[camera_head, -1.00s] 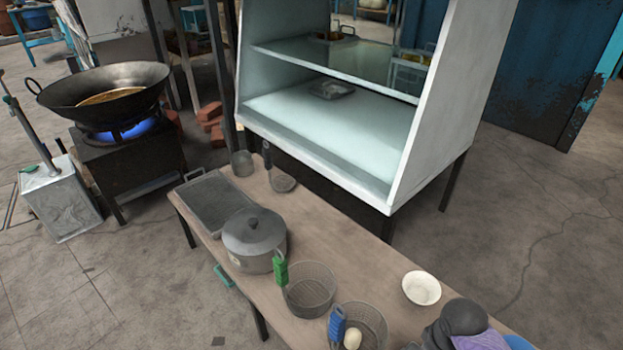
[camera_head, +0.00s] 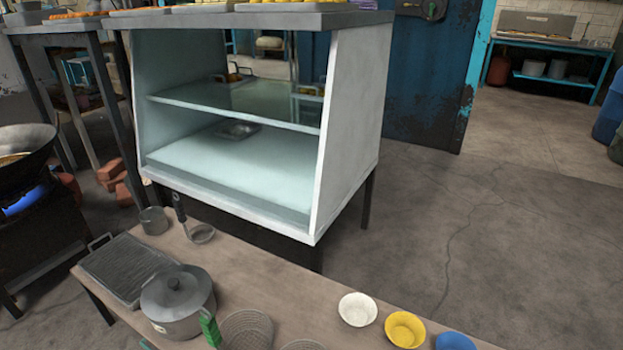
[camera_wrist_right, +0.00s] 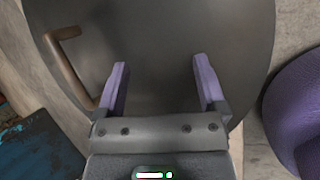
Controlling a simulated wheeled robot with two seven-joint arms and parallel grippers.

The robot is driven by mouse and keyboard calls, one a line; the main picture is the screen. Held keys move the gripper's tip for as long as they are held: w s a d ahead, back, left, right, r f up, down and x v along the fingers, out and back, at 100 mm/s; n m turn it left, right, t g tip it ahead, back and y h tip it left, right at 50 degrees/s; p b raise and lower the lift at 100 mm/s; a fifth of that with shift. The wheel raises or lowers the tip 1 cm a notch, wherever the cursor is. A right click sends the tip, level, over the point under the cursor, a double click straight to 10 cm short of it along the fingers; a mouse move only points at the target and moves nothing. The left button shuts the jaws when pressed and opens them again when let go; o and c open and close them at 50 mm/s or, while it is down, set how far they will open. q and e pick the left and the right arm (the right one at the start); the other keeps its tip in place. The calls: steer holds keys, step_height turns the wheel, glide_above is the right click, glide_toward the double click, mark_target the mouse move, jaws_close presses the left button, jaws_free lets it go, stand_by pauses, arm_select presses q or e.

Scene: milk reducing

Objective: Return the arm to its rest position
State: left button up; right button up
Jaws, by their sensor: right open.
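My right gripper (camera_wrist_right: 158,62) shows in the right wrist view. Its two purple fingers are apart, with nothing between them. Behind the fingers is a large dark grey rounded surface (camera_wrist_right: 195,28) with a brown bent handle-like bar (camera_wrist_right: 65,60) at its left. I cannot tell what this surface is or how far away it lies. Neither gripper nor arm shows in the head view.
In the head view, a table (camera_head: 270,285) holds a lidded pot (camera_head: 177,302), a wire-topped tray (camera_head: 125,268), strainer baskets (camera_head: 246,332) and white (camera_head: 357,309), yellow (camera_head: 405,329) and blue (camera_head: 455,341) bowls. A glass-shelved cabinet (camera_head: 345,150) stands behind. A wok (camera_head: 25,145) is at left.

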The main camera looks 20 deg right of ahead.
steer(key=s+a+f+m+y, duration=0.1)
steer(key=s+a+f+y, duration=0.1)
steer(key=a, duration=0.7)
steer(key=s+a+f+y, duration=0.1)
steer(key=s+a+f, duration=0.15)
steer(key=a, duration=0.65)
steer(key=s+a+f+m+y, duration=0.1)
steer(key=a+f+y, duration=0.15)
steer(key=a, duration=0.65)
arm_select(q)
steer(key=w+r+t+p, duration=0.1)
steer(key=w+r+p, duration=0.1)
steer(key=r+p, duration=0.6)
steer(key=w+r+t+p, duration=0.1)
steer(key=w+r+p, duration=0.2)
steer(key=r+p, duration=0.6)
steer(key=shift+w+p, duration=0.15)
steer(key=shift+p, duration=0.5)
arm_select(e)
steer(key=w+r, duration=0.2)
steer(key=r, duration=0.6)
steer(key=w+d+r+t, duration=0.1)
steer(key=w+r, duration=0.2)
steer(key=r, duration=0.6)
steer(key=shift+w+d, duration=0.15)
steer(key=shift+d, duration=0.1)
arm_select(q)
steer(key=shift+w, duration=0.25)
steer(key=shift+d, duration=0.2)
